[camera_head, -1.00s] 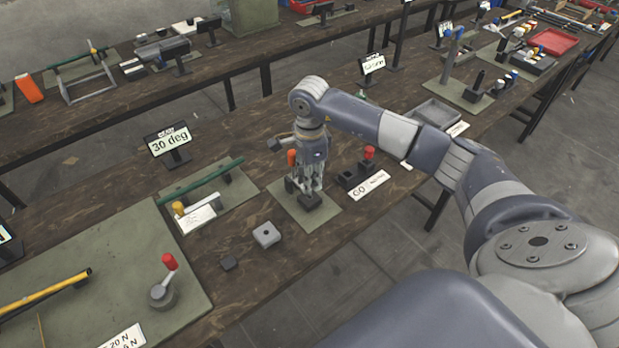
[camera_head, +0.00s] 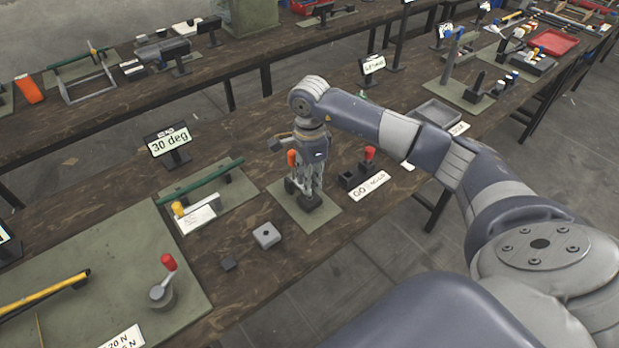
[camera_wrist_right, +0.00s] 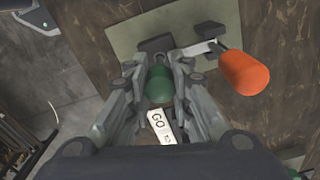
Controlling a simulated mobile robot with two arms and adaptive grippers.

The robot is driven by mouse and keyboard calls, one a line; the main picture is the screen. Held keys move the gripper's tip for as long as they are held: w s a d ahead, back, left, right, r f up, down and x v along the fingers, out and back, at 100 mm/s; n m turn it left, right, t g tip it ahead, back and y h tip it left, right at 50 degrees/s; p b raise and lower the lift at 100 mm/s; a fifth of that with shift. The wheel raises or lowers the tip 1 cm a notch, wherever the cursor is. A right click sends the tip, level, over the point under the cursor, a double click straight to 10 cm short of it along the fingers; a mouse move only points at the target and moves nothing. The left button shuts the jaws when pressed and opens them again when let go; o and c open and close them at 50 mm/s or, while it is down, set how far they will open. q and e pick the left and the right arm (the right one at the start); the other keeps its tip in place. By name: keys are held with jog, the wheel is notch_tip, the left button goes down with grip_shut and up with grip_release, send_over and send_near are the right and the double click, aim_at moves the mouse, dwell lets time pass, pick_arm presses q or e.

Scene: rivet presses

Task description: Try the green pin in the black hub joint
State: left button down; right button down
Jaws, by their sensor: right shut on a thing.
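My right gripper (camera_head: 308,188) points down over the green mat (camera_head: 328,217) in the middle of the near bench. In the right wrist view its fingers (camera_wrist_right: 161,92) are closed around the green pin (camera_wrist_right: 159,84), whose rounded green end shows between them. The pin is hidden by the fingers in the head view. A dark block, seemingly the black hub joint (camera_head: 312,204), is low at the fingertips; a dark block (camera_wrist_right: 154,44) also shows in the wrist view. I cannot tell whether the pin is in its hole. My left gripper is out of view.
An orange clamp handle (camera_wrist_right: 245,72) stands close beside the right gripper. A black block with a red-topped piece (camera_head: 369,153) and a GO label (camera_head: 370,187) are to its right. A grey square block (camera_head: 267,235) is at its front left.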

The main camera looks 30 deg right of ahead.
jog(key=shift+f+b, duration=1.15)
jog(key=shift+f, duration=0.25)
dwell(1.2)
jog(key=shift+r+p, duration=1.75)
jog(key=shift+r, duration=1.3)
